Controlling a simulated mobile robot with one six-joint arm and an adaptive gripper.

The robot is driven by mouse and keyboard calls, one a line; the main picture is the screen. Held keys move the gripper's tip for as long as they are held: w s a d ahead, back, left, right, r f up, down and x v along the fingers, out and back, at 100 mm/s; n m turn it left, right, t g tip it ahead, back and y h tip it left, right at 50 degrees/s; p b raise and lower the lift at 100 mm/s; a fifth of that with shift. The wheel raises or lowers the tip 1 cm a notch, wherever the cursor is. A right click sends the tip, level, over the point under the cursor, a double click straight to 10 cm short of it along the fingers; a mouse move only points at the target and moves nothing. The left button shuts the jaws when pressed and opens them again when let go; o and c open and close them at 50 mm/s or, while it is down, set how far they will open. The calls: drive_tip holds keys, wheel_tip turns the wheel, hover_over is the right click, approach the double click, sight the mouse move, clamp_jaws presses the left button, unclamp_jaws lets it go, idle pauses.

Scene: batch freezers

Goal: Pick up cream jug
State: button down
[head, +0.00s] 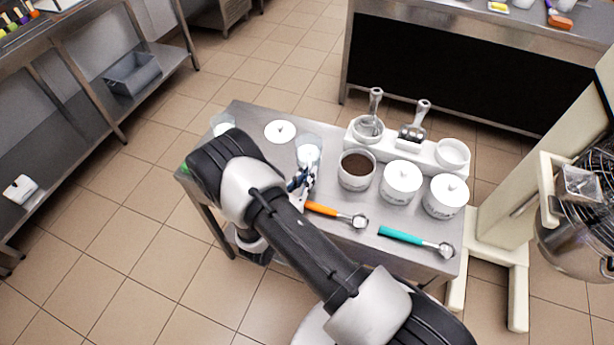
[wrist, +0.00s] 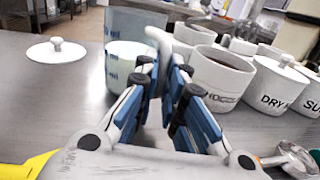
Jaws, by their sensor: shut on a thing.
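The cream jug (wrist: 126,62) is a clear measuring jug with blue marks and white liquid in it. In the wrist view it stands upright just beyond and left of my fingertips. It also shows in the head view (head: 308,154), near the middle of the steel table. My gripper (wrist: 166,72) is shut on the jug's handle side, with the fingers close together. The exact grip is mostly hidden by the fingers. In the head view my gripper (head: 301,181) is at the near side of the jug, partly covered by my arm.
Another clear jug with white contents (head: 222,125) stands at the table's left. A white lid (head: 280,131) lies between the jugs. A pot of brown powder (head: 356,170), lidded pots (head: 401,183) and orange (head: 338,214) and teal (head: 417,241) scoops are to the right.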

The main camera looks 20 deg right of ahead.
wheel_tip(320, 180, up, 18)
drive_tip(key=p, duration=0.5)
drive_tip(key=shift+r, duration=0.25)
